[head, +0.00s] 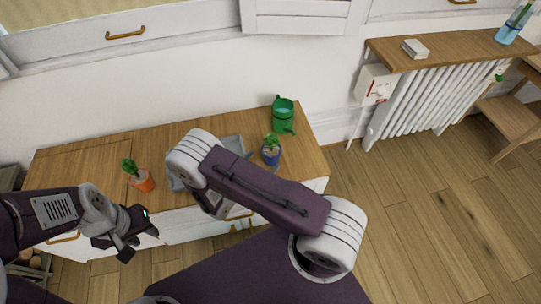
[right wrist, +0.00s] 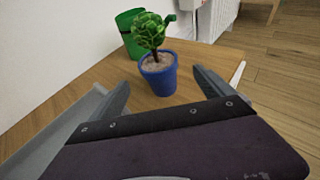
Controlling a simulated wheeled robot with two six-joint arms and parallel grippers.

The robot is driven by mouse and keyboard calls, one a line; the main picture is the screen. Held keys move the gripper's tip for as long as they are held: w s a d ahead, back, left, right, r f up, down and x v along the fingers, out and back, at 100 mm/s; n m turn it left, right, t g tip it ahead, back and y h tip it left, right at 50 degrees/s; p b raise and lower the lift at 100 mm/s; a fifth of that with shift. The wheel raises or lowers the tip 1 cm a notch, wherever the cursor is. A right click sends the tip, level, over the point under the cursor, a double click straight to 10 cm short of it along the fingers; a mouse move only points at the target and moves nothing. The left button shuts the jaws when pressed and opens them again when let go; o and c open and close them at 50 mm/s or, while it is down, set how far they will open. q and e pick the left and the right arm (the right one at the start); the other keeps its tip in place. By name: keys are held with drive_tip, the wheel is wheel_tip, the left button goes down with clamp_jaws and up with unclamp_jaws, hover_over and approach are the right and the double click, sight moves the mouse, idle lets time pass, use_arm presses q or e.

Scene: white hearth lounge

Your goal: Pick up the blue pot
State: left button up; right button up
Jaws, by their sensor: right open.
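The blue pot (head: 271,157) with a leafy green plant stands upright on the wooden cabinet top, near its right end in the head view. It also shows in the right wrist view (right wrist: 158,76), just beyond my right gripper (right wrist: 165,90). That gripper is open, its two fingers apart to the left and right of the pot's near side, with nothing between them that I can see touching.
A green watering can (head: 283,115) stands behind the blue pot. A grey tray (head: 232,144) lies left of it, partly behind my arm. An orange pot (head: 141,181) with a plant stands further left. A radiator (head: 408,106) under a wooden shelf is to the right.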

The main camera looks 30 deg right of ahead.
sight(272, 152)
drive_tip(key=x, duration=0.3)
drive_tip(key=shift+f+b, duration=0.1)
drive_tip(key=shift+b, duration=0.2)
drive_tip(key=b+x, duration=0.2)
drive_tip(key=x, duration=0.3)
drive_tip(key=shift+w+d, duration=0.1)
drive_tip(key=c, duration=2)
wheel_tip(272, 152, up, 5)
drive_tip(key=p, duration=0.2)
drive_tip(key=shift+p, duration=0.3)
drive_tip(key=s+d+r+p, duration=0.3)
drive_tip(key=s+r, duration=0.3)
drive_tip(key=s, duration=0.5)
drive_tip(key=shift+r, duration=0.2)
